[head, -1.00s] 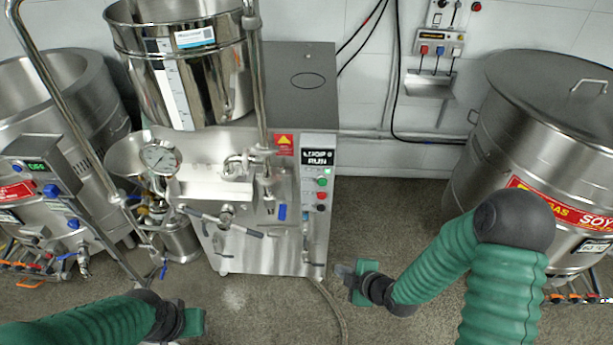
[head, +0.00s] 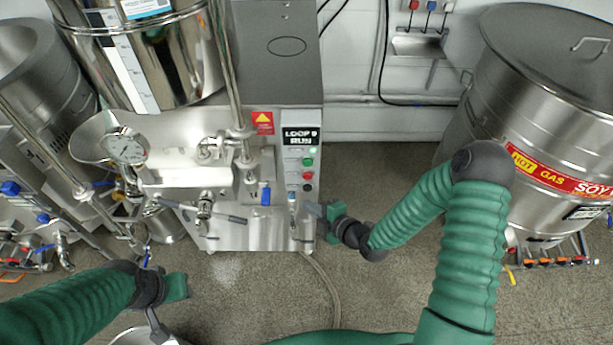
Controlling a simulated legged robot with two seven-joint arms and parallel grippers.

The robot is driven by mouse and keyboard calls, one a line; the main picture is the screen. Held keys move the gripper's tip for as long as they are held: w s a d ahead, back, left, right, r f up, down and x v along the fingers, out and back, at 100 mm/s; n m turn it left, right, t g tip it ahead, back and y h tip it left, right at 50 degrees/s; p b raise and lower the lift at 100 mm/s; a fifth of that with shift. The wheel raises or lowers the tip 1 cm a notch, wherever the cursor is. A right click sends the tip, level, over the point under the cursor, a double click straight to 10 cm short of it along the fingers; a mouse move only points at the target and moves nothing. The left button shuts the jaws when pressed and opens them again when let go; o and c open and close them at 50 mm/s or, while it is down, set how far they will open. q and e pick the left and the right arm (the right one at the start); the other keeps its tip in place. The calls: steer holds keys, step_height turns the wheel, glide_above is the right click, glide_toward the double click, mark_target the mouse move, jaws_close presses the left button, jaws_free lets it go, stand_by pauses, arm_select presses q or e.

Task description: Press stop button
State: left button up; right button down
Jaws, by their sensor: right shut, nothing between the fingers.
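The colloid mill's control panel (head: 302,165) is on the front right of the steel cabinet. Its display (head: 301,136) reads "LOOP 9 RUN". Below it are a green button (head: 308,162), a red button (head: 308,175) and a dark knob (head: 307,188).
A large steel vat (head: 550,95) stands at the right.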

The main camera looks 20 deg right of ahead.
mark_target(308, 175)
steer(key=w, duration=0.2)
steer(key=w+d, duration=0.1)
steer(key=w, duration=0.1)
steer(key=w+d, duration=0.1)
steer(key=w, duration=0.1)
steer(key=shift+w+r+b, duration=0.15)
steer(key=shift+w+b, duration=0.05)
steer(key=shift+b, duration=0.2)
steer(key=shift+d, duration=0.1)
stand_by(0.3)
stand_by(1.2)
steer(key=shift+w, duration=0.35)
